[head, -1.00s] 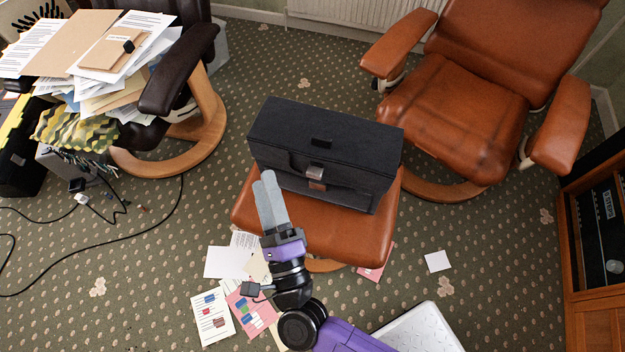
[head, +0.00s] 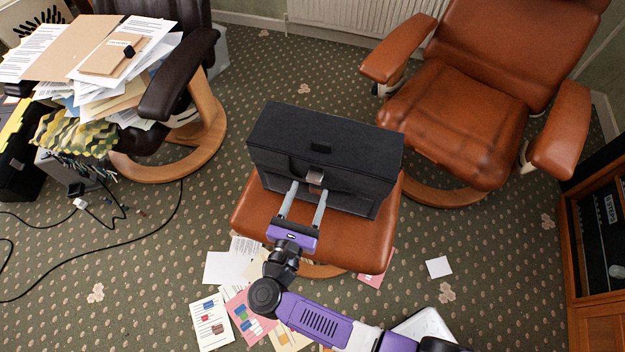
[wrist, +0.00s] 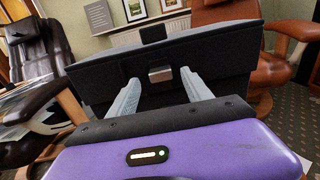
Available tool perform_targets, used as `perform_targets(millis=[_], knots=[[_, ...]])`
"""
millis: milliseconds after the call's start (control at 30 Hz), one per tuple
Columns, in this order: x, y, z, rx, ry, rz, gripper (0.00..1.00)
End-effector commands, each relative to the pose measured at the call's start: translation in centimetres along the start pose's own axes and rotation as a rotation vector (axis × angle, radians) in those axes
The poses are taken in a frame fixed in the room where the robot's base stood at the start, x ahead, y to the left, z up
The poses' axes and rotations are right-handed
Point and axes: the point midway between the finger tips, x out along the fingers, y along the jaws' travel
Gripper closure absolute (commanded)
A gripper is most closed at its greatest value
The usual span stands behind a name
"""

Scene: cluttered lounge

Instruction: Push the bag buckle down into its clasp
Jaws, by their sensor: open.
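A black bag (head: 325,150) stands upright on a brown leather footstool (head: 250,215). Its silver metal buckle (head: 315,177) is at the middle of the front face. It also shows in the wrist view (wrist: 160,74), between and beyond my fingers. The clasp under the buckle cannot be made out clearly. My gripper (head: 308,186) is open and empty, with two grey fingers apart in front of the bag. The fingertips are at the bag's front, one on each side of the buckle; whether they touch the bag cannot be told.
A brown leather armchair (head: 480,125) stands at the back right. A dark chair (head: 165,90) at the left carries a stack of papers (head: 95,65). Loose sheets (head: 210,318) lie on the carpet near the footstool. Cables (head: 130,243) run across the floor at left.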

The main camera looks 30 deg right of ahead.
Motion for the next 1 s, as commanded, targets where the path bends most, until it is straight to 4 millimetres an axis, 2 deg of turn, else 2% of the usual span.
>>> perform_targets(millis=[100,233,600,633,867,1000], knots=[[1.9,-0.1,0.1,-0.001,0.000,-0.002,0.42],[3.2,0.0,0.1,-0.002,0.000,-0.001,0.42],[3.9,0.0,0.0,-0.002,0.000,0.001,0.42],[3.9,0.0,0.0,-0.002,0.000,0.001,0.44],[3.9,0.0,0.0,-0.002,0.000,0.001,0.88],[3.9,0.0,-0.1,-0.002,0.000,0.001,0.88]])
